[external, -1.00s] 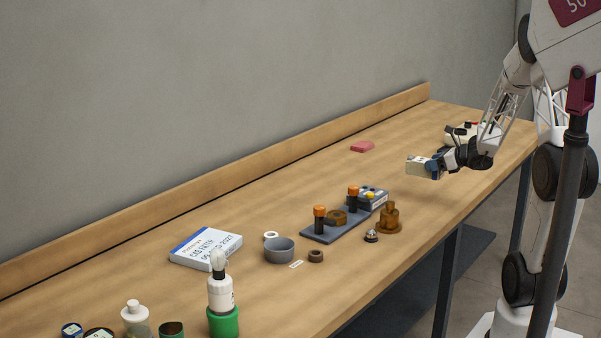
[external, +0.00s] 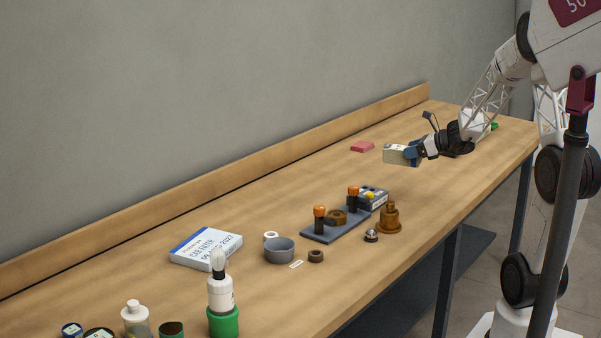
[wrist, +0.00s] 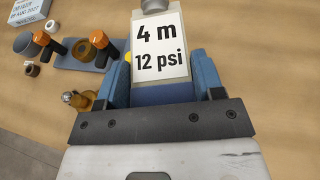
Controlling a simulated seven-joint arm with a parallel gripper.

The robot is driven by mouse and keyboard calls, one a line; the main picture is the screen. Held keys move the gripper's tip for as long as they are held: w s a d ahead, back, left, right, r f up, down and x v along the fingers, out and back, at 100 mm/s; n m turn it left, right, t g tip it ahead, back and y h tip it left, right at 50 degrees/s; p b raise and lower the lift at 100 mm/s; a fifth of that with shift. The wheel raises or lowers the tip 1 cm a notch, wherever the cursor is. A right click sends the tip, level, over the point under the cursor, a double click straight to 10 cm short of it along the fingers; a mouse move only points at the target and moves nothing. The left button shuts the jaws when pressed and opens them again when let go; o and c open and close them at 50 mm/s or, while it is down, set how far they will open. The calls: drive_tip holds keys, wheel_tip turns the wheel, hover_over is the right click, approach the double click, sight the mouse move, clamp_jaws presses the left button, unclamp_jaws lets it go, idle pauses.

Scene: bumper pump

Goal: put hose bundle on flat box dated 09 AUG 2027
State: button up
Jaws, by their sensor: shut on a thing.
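The hose bundle (external: 394,154) shows as a pale block held in the air above the far right part of the bench. In the wrist view the held piece (wrist: 160,50) carries a white label reading "4 m 12 psi". My gripper (external: 411,154) is shut on it, with a blue finger on each side. The flat box (external: 206,247) lies on the bench at the left, white with a blue edge strip; its top reads "CAB FILTER" and a date that looks like 09 AUG 2027. My gripper is well away from it.
Between them stand a grey plate (external: 335,225) with orange-topped posts, a brass fitting (external: 389,218), a grey bowl (external: 279,250) and a brown ring (external: 316,256). A white bottle with a green base (external: 222,300) stands near the flat box. A red block (external: 362,146) lies further back.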

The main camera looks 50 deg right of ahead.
drive_tip(key=w+a+n+g+y, duration=0.15)
drive_tip(key=w+a, duration=0.35)
drive_tip(key=a, duration=0.5)
drive_tip(key=w+a+n+g+y, duration=0.1)
drive_tip(key=w+a+n+y, duration=0.3)
drive_tip(key=a, duration=0.7)
drive_tip(key=w+a+n+g+y, duration=0.1)
drive_tip(key=w+a, duration=0.5)
drive_tip(key=a, duration=0.4)
drive_tip(key=a+n+g+y, duration=0.3)
drive_tip(key=a+n+g, duration=0.15)
drive_tip(key=a, duration=2.25)
wheel_tip(320, 180, down, 7)
drive_tip(key=shift+r, duration=0.2)
drive_tip(key=w+a, duration=0.1)
drive_tip(key=w, duration=0.4)
drive_tip(key=w+a+f, duration=0.1)
drive_tip(key=w+a, duration=0.1)
drive_tip(key=w, duration=0.3)
drive_tip(key=w+a, duration=0.2)
drive_tip(key=w, duration=0.3)
drive_tip(key=shift+a+f, duration=0.1)
drive_tip(key=shift+f, duration=0.15)
drive_tip(key=shift+f, duration=0.1)
